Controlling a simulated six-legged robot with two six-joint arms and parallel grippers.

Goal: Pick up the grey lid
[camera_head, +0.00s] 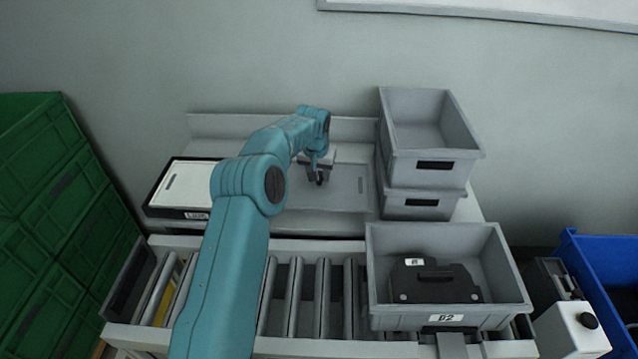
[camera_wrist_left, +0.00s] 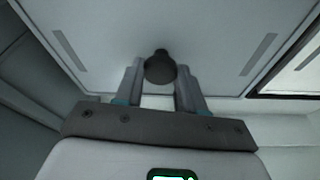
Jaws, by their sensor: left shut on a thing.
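The grey lid (camera_head: 345,190) is a flat light-grey panel with slots and a dark round knob, on the bench behind the rollers. In the left wrist view the lid (camera_wrist_left: 105,25) fills the upper part, with its knob (camera_wrist_left: 160,68) between my fingers. My left gripper (camera_head: 319,179) is shut on this knob; the fingers also show in the left wrist view (camera_wrist_left: 160,85). My arm hides the lid's left part in the head view. I cannot tell whether the lid is resting or slightly raised. My right gripper is not in view.
A white panel in a black frame (camera_head: 150,199) lies left of the lid. Stacked grey bins (camera_head: 430,170) stand close on its right. A grey bin labelled D2 (camera_head: 385,317) holding a dark case (camera_head: 435,280) is on the rollers (camera_head: 295,300). Green crates (camera_head: 45,180) stand far left.

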